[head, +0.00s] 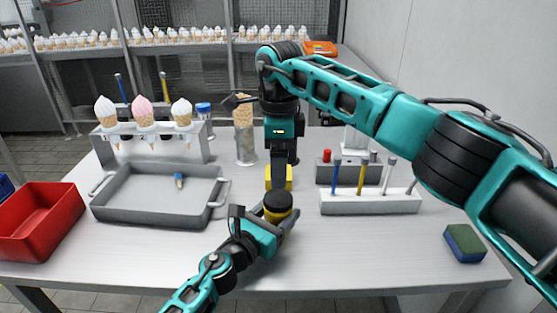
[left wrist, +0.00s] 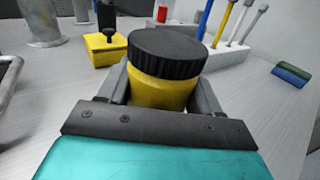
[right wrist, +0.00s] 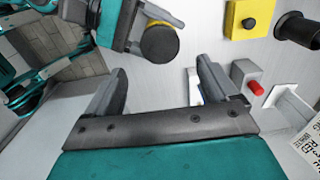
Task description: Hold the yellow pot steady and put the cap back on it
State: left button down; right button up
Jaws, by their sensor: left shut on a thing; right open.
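The yellow pot (head: 277,215) stands near the front middle of the table. My left gripper (left wrist: 162,88) is shut on it, with one finger on each side of its yellow body. The black ribbed cap (left wrist: 167,52) sits on top of the pot in the left wrist view; I cannot tell whether it is screwed tight. My right gripper (right wrist: 160,72) is open with nothing between its fingers. It points down over the table behind the pot. In the right wrist view the pot's dark round top (right wrist: 159,43) lies beyond the fingers, apart from them.
A yellow block with a black knob (left wrist: 103,48) stands behind the pot. A grey tray (head: 150,213) and red bin (head: 38,222) are at left, a cone rack (head: 150,150) behind. A pen rack (head: 370,204) and sponge (head: 464,243) are at right.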

aim_at(278, 198)
pick_arm(q)
jog(key=shift+f, duration=0.15)
pick_arm(e)
jog(key=shift+f, duration=4.05)
jog(key=shift+c, duration=0.4)
jog(key=c, duration=1)
jog(key=m, duration=0.5)
jog(key=shift+m, duration=0.4)
jog(key=m, duration=0.6)
jog(key=o, duration=1.2)
